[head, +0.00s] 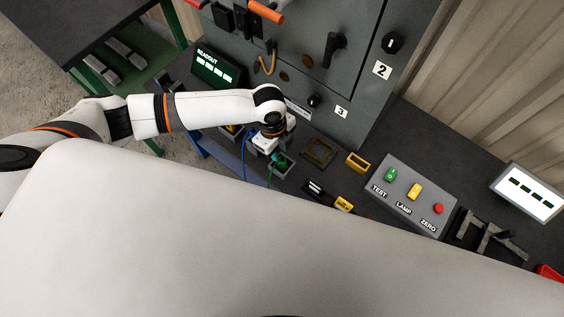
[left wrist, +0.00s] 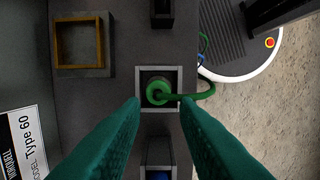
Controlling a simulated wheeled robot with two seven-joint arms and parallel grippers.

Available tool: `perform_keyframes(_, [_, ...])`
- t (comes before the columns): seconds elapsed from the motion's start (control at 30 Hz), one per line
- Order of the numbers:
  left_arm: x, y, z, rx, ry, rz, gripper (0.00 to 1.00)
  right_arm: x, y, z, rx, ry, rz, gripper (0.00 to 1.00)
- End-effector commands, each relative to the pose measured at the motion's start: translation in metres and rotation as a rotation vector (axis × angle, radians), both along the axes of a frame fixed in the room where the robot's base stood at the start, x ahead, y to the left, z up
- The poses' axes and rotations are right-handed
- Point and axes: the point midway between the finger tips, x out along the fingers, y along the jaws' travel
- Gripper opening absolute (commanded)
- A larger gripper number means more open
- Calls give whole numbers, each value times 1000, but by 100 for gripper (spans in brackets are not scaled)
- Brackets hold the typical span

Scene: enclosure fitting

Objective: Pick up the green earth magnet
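The green earth magnet (left wrist: 157,91) is a round green piece with a green cable, sitting in a grey square holder (left wrist: 179,76) in the left wrist view. The cable runs off to the right over the holder's rim. My left gripper (left wrist: 160,103) is open, its two teal fingers on either side of the view with the magnet between and beyond their tips. In the head view the left gripper (head: 276,156) points down over the holder, and the magnet is mostly hidden there. My right gripper is not in view.
A blue item (left wrist: 159,174) sits in another holder below. A grey cabinet (head: 345,95) stands behind. A button panel (head: 408,190) and a black bracket (head: 485,237) lie to the right.

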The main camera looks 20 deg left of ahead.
Motion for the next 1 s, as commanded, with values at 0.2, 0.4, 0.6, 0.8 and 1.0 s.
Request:
perform_keyframes(0.2, [-1,-3,-16,-1,0,1,28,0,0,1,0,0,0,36])
perform_keyframes(0.4, [-2,-10,-45,-1,1,1,28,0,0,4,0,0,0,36])
perform_keyframes(0.6, [-3,-11,-62,0,-1,1,28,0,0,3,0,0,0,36])
perform_keyframes(0.8, [-3,-11,-62,0,-1,1,28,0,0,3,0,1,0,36])
perform_keyframes(1.0, [-3,-11,-62,0,-1,1,0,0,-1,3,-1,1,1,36])
